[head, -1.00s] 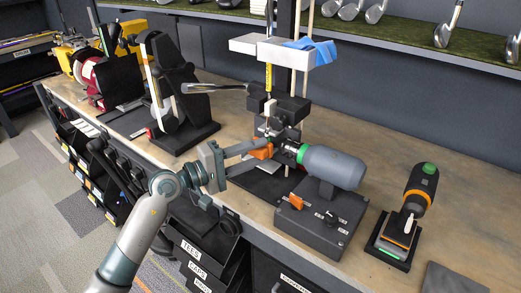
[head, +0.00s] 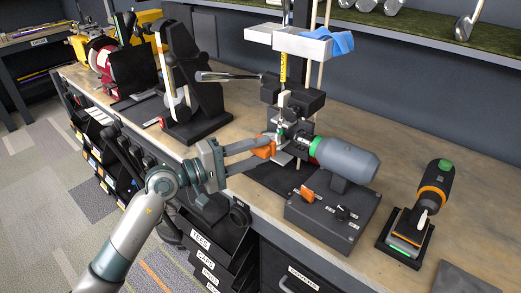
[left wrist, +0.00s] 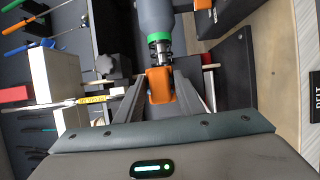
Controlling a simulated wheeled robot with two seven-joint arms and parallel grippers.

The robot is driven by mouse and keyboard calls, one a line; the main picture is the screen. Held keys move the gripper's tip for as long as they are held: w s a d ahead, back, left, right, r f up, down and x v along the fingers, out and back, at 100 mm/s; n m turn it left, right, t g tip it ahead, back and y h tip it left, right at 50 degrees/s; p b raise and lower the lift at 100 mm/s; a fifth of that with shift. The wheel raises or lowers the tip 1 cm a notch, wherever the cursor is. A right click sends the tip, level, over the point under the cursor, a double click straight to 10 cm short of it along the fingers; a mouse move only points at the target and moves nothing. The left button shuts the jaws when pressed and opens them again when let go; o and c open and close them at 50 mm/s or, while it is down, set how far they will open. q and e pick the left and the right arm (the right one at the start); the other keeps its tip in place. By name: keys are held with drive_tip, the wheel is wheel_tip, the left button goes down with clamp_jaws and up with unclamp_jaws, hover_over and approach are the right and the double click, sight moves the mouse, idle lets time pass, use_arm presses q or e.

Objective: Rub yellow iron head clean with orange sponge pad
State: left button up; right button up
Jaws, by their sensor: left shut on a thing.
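My left gripper (head: 262,149) is shut on the orange sponge pad (head: 265,145), in front of the black clamp stand. The pad also shows between the fingers in the left wrist view (left wrist: 160,84). A club shaft with a yellow band (head: 284,68) stands upright in the clamp; the band also shows in the left wrist view (left wrist: 93,99). The small metal iron head (head: 281,128) at the shaft's lower end is just right of and above the pad. It is partly hidden, and I cannot tell whether they touch. My right gripper is not in view.
A grey motor with a green collar (head: 347,159) sits right of the pad on a dark switch box (head: 333,212). A black and orange cordless tool (head: 424,200) stands farther right. A black stand (head: 190,90) is at the left. Bare bench (head: 385,140) shows behind the motor.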

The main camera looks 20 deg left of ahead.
use_arm(q)
drive_tip(key=shift+v, duration=1)
drive_tip(key=shift+s+d+f+b, duration=0.1)
drive_tip(key=shift+s+f+b, duration=0.1)
drive_tip(key=shift+b, duration=0.1)
drive_tip(key=shift+f, duration=0.1)
